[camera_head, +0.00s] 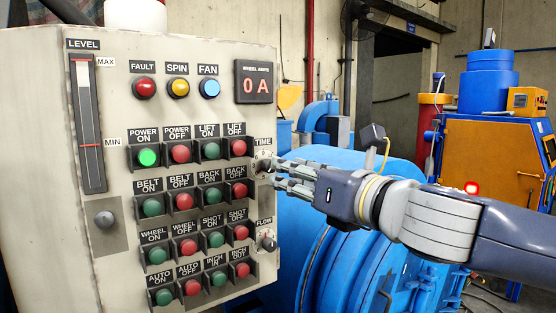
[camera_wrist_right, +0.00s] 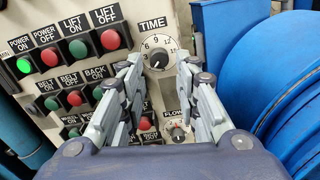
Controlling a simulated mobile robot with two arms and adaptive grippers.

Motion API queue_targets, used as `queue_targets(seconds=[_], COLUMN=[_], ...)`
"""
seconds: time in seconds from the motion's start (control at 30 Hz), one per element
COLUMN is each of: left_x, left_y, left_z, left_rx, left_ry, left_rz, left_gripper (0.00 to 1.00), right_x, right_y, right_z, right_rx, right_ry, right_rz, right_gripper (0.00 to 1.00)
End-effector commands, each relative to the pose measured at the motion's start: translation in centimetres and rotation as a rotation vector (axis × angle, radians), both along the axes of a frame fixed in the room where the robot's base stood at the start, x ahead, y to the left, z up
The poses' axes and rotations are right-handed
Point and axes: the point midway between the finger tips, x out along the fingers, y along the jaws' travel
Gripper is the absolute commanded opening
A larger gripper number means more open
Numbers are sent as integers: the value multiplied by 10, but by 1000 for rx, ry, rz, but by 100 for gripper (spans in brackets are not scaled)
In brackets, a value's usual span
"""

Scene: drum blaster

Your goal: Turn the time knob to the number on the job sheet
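The time knob (camera_head: 263,165) sits on the right edge of the control panel, under a TIME label. In the right wrist view the time knob (camera_wrist_right: 158,59) is a dark knob on a pale round dial; 6, 9 and 12 can be read on it, but its exact setting is hard to tell. My right gripper (camera_head: 277,171) is at the knob in the head view. In the right wrist view my right gripper (camera_wrist_right: 158,72) is open, with its fingers apart on either side of the dial; I cannot tell whether they touch it. No readable job sheet shows. My left gripper is out of view.
The control panel (camera_head: 113,211) carries rows of green and red push buttons close left of the gripper. The flow knob (camera_head: 268,240) is below the time knob. A blue drum machine (camera_head: 300,225) stands behind the gripper. The power on button (camera_head: 147,157) is lit green.

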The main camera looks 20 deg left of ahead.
Motion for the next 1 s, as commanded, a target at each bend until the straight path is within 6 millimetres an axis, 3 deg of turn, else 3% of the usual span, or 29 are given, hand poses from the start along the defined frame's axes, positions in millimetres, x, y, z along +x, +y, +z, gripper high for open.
queue_targets(seconds=[0.1, 0.3, 0.67, 0.7, 0.83, 1.0], left_x=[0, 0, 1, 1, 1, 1], left_y=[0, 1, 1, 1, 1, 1], left_z=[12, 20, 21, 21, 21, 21], left_rx=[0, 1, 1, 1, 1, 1], left_ry=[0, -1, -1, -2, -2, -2], left_rz=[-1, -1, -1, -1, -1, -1], left_gripper=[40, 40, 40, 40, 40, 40], right_x=[13, 26, 30, 30, 30, 30], right_y=[17, 33, 38, 38, 38, 37], right_z=[3, 2, 0, 0, 0, 0], right_rx=[0, 1, 1, 1, 1, 2], right_ry=[4, 1, -1, -1, -1, 1], right_rz=[0, 1, 0, 0, 0, 0], right_gripper=[30, 30, 30, 27, 0, 0])
